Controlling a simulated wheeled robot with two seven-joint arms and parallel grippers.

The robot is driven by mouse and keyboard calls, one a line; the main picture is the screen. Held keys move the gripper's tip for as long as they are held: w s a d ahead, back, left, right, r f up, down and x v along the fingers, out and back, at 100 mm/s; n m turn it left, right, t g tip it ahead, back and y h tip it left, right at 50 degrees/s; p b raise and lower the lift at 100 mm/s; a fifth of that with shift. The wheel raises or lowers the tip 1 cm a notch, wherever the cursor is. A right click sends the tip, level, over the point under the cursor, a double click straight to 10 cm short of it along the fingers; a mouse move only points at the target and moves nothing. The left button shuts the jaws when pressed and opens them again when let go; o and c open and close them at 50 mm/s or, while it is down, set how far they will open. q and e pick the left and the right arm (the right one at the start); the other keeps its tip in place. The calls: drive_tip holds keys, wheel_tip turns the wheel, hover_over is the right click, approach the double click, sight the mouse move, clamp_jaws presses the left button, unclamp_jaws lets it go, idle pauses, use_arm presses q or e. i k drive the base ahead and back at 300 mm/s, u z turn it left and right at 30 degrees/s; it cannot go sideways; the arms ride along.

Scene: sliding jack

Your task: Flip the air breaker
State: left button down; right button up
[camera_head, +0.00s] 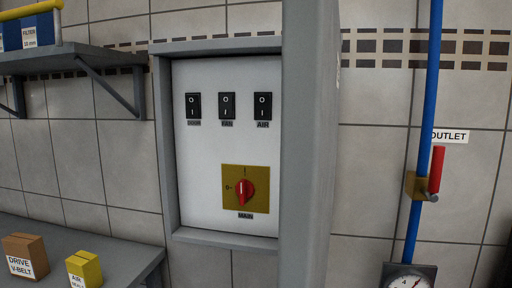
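The air breaker (263,106) is a black rocker switch marked O and I, labelled AIR. It is the rightmost of three in a row on the white panel (205,185) of a grey wall box. The fan breaker (227,106) is in the middle and another breaker (193,106) with a blurred label is at the left. I cannot tell which way each rocker is tipped. A red rotary MAIN knob (245,190) on a yellow plate sits below them. Neither gripper shows in the head view.
The box's grey door (309,150) stands open at its right side. A blue pipe (425,120) with a red-handled valve (436,170) and a gauge (408,279) is at the right. A shelf (75,60) is upper left. A brown box (25,256) and yellow box (84,269) stand on a bench lower left.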

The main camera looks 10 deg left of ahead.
sight(262, 101)
drive_tip(key=k, duration=1.35)
drive_tip(key=z, duration=0.4)
drive_tip(key=i, duration=0.8)
drive_tip(key=z, duration=0.15)
